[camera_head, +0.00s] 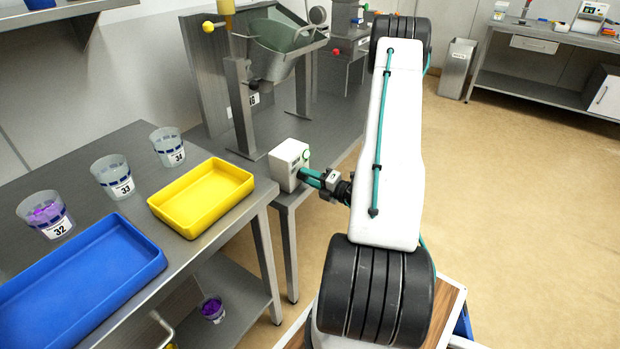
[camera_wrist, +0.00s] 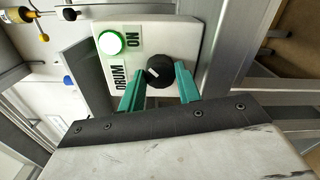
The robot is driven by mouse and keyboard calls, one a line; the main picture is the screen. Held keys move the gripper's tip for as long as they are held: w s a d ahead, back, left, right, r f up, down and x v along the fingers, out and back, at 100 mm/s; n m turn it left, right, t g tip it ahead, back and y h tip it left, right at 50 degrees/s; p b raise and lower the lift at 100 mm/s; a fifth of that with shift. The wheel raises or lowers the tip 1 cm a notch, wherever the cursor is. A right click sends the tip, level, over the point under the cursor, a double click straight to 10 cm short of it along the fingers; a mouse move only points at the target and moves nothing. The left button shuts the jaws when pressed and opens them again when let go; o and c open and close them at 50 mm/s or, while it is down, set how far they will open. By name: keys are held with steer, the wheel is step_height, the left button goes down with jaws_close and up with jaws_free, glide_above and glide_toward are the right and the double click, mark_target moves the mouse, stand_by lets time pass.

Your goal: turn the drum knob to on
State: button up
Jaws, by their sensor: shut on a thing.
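The white control box (camera_head: 287,163) sits at the edge of the grey metal bench in the head view. In the wrist view the box (camera_wrist: 185,38) carries the labels DRUM and ON and a green lamp (camera_wrist: 112,43) that looks lit. The black drum knob (camera_wrist: 161,70) has a short white mark on its left part, toward the labels. My gripper (camera_wrist: 160,88) has its two green fingers on either side of the knob, shut on it. In the head view my gripper (camera_head: 308,176) reaches the box's face, and the knob is hidden there.
A tilted metal drum (camera_head: 283,62) stands on a frame behind the box. A yellow tray (camera_head: 202,196), a blue tray (camera_head: 80,275) and numbered cups (camera_head: 112,177) stand on the left table. The floor to the right is clear.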

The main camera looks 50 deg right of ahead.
steer(key=shift+d, duration=0.1)
steer(key=o, duration=1)
steer(key=shift+c, duration=0.2)
steer(key=shift+s, duration=0.1)
steer(key=s, duration=0.7)
steer(key=shift+s+d, duration=0.3)
